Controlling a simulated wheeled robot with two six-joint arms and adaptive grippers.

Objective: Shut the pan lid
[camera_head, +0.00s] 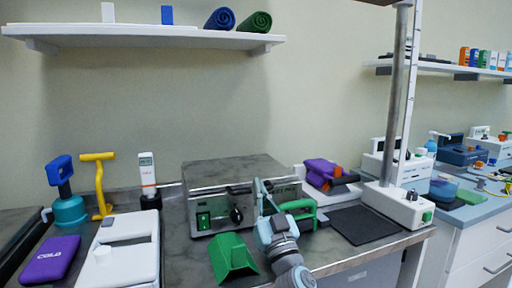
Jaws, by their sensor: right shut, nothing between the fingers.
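A wide metal pan unit (218,195) stands on the counter, with a green switch and a black knob on its front. Its flat grey lid (235,171) lies across the top and looks level; I cannot tell whether a gap is left under it. My right gripper (258,184) comes up from below, in front of the unit's right half. It is shut and empty, its tips in front of the lid's front edge; I cannot tell whether they touch it. It hides part of the unit's front. My left gripper is not in view.
A green wedge-shaped piece (231,257) and a green handle-like piece (300,208) are near my right arm. A white flat case (121,268) and purple pouch (50,260) lie left. A dark mat (364,225) and metal post (396,100) stand right. A shelf (150,38) hangs above.

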